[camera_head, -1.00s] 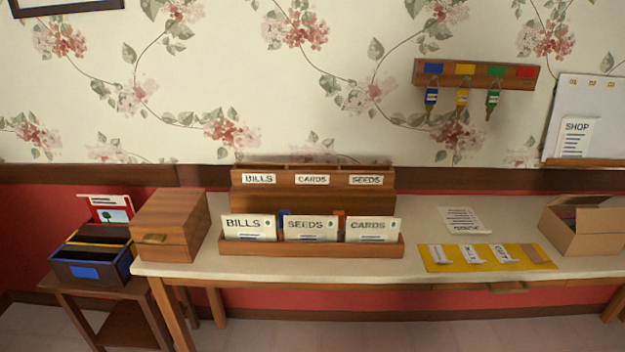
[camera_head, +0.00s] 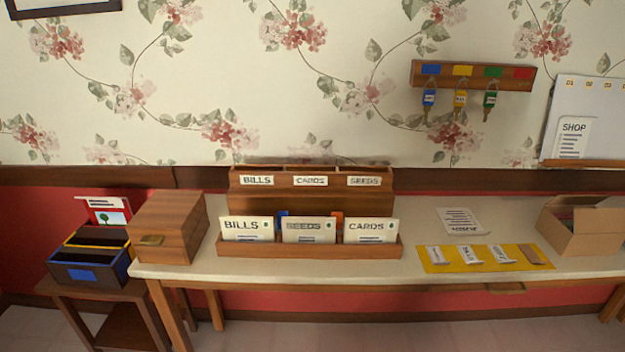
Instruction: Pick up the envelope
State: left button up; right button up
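Three pale envelopes stand side by side in a low wooden tray (camera_head: 310,251) on the table. From left to right they are the BILLS envelope (camera_head: 247,229), the SEEDS envelope (camera_head: 309,230) and the CARDS envelope (camera_head: 370,231). The tray's front wall hides their lower edges. Behind them stands a wooden sorter (camera_head: 312,203) with slots labelled BILLS, CARDS and SEEDS. Blue and orange items show partly behind the SEEDS envelope. Neither of my grippers is in view.
A closed wooden box (camera_head: 169,228) stands left of the tray. A printed sheet (camera_head: 461,221), a yellow mat (camera_head: 437,263) with packets and an open cardboard box (camera_head: 580,228) lie to the right. A key rack (camera_head: 473,76) hangs above. A side table holds a dark file box (camera_head: 90,270).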

aim_at(242, 229)
jog(key=i+j, duration=0.2)
jog(key=j, duration=0.2)
jog(key=i+j, duration=0.2)
jog(key=j, duration=0.2)
jog(key=i+j, duration=0.2)
jog(key=j, duration=0.2)
